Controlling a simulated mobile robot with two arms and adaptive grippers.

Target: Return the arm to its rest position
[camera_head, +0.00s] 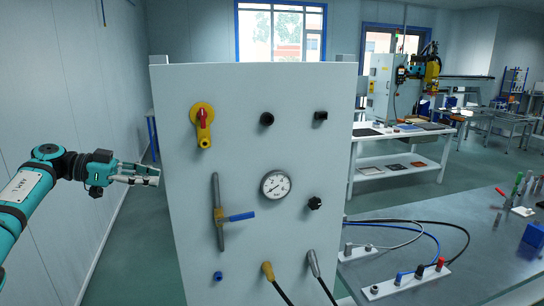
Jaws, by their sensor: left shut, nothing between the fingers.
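My left gripper (148,175) is on the left side of the head view, at the end of my teal and black arm. It points right, toward the left edge of the grey panel (240,120). Its fingers are together with nothing between them. A small gap seems to lie between the fingertips and the panel edge, though the depth is hard to tell. The panel carries a yellow switch with a red knob (202,118), a round gauge (275,185) and a pipe with a blue-handled valve (236,216). My right gripper is not in view.
Two cables plug into the panel's lower edge, at a yellow connector (267,270) and a grey connector (314,262). A grey table (480,260) with cables and sockets stands at the right. A white bench (400,150) stands behind. The floor left of the panel is clear.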

